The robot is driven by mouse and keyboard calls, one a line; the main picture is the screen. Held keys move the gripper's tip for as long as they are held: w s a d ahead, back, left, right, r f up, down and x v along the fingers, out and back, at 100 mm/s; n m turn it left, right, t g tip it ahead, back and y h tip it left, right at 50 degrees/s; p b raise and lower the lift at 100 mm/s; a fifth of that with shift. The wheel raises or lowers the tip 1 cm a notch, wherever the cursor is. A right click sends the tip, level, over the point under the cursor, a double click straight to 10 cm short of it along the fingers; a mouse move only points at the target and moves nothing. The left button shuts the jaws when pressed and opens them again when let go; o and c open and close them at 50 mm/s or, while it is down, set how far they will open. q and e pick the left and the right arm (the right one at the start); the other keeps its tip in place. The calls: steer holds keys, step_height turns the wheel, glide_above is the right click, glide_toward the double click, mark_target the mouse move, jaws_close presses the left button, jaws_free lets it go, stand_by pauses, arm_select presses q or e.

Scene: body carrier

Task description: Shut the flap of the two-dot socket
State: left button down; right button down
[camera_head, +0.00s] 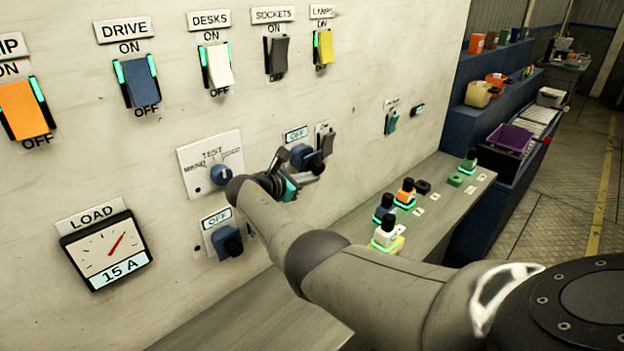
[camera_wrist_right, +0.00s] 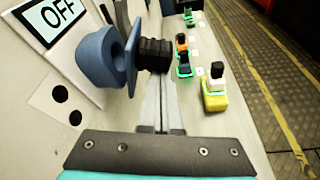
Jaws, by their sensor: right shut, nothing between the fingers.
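The two-dot socket (camera_wrist_right: 98,55) is a round blue socket on the wall. Two black dots (camera_wrist_right: 67,104) are beside it in the right wrist view, under an OFF label. Its blue flap (camera_wrist_right: 133,55) stands out from the wall, open, in front of the socket's mouth. My right gripper (camera_wrist_right: 155,55) is shut and empty, its black ribbed fingertips right beside the flap's outer face; I cannot tell if they touch. In the head view the right gripper (camera_head: 314,166) is at this upper socket and hides much of it and its dots. My left gripper is not in view.
A lower blue socket (camera_head: 230,242) with its own OFF label is left of my arm. A TEST dial (camera_head: 221,174) and a grey switch (camera_head: 326,140) flank the upper socket. Coloured plugs (camera_head: 386,232) stand on the bench (camera_head: 440,220) below and right.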

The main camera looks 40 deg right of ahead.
steer(key=shift+w+r+n, duration=0.2)
steer(key=shift+r+n, duration=0.1)
steer(key=shift+r, duration=0.1)
steer(key=shift+w+r, duration=0.15)
steer(key=shift+r, duration=0.15)
stand_by(0.5)
